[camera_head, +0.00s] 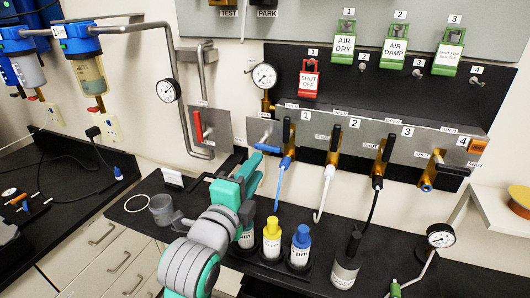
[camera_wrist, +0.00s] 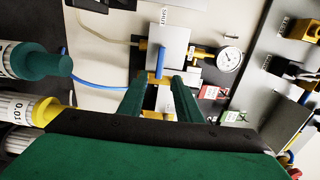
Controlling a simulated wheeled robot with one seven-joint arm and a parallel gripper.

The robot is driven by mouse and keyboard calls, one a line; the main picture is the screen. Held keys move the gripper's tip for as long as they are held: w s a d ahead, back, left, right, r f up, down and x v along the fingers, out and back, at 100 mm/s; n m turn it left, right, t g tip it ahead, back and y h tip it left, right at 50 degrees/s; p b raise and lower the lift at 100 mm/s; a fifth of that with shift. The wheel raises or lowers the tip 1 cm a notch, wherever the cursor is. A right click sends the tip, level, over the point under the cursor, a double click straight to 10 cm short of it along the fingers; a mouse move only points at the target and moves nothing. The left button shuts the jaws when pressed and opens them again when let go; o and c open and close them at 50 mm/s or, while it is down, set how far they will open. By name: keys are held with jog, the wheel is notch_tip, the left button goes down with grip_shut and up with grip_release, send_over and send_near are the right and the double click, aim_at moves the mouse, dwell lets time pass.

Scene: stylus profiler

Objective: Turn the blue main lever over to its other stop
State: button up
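The blue main lever (camera_head: 267,148) shows in the head view as a short, roughly horizontal bar at the left end of the valve row, below a pressure gauge. In the wrist view the blue lever (camera_wrist: 161,62) lies just beyond the fingertips, in line with the gap between them, on a pale plate (camera_wrist: 171,42). My gripper (camera_head: 248,166) is open and empty, close to the lever from the left and below. Its two green fingers also show in the wrist view (camera_wrist: 161,85). I cannot tell whether a finger touches the lever.
Valve 1's dark handle (camera_head: 286,133) and blue hose (camera_head: 280,180) are close on the right. A gauge (camera_head: 264,76) sits above. Yellow-capped (camera_head: 272,238) and blue-capped (camera_head: 300,245) bottles stand below the arm. A red-handled lever (camera_head: 198,126) is to the left.

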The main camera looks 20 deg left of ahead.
aim_at(271, 150)
jog(key=w, duration=0.3)
jog(key=w+d, duration=0.1)
jog(key=w, duration=0.2)
jog(key=shift+w+d, duration=0.2)
jog(key=shift+w, duration=0.15)
jog(key=shift+w+a, duration=0.25)
jog(key=shift+w, duration=0.35)
